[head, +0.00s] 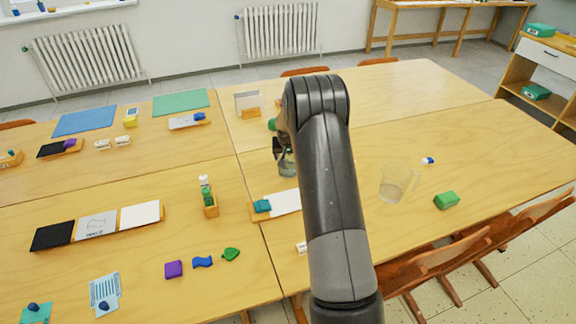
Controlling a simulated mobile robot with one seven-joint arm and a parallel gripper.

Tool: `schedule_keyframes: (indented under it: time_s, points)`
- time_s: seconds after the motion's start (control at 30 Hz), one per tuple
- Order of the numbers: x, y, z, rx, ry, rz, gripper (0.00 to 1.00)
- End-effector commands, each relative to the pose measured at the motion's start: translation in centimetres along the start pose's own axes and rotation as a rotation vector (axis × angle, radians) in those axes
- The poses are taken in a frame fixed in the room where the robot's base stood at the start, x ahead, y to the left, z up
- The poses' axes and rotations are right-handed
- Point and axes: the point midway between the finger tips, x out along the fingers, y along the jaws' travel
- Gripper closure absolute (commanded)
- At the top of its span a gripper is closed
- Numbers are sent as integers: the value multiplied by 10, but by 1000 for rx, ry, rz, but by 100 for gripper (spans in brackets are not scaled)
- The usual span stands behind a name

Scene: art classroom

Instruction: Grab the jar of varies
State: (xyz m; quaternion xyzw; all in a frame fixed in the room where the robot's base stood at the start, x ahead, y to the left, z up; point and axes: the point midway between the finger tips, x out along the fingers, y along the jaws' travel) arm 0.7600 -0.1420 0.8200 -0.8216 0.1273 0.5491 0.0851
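A clear glass jar or cup (287,167) stands on the wooden table (225,235), partly hidden behind my arm; I cannot make out its contents. My gripper (281,152) is mostly hidden by my own arm. Its dark end shows just left of the arm, at or just above the glass in the picture. I cannot tell if it touches the glass or how far its fingers are apart. A larger clear glass mug or pitcher (393,185) stands to the right of my arm, apart from the gripper.
A wooden holder with green-capped bottles (208,197) stands left of the glass. A tray with white paper (284,203) lies in front. A green block (446,200) lies at right. Small coloured pieces (202,262) lie at front left. Chairs (440,262) line the near right edge.

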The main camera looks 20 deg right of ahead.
Motion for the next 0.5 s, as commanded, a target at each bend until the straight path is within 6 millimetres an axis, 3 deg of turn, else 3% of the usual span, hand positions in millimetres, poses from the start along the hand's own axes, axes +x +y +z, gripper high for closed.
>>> schedule_keyframes:
  time_s: [0.5]
  points:
    - [-10,0,-5,0,2,0,59]
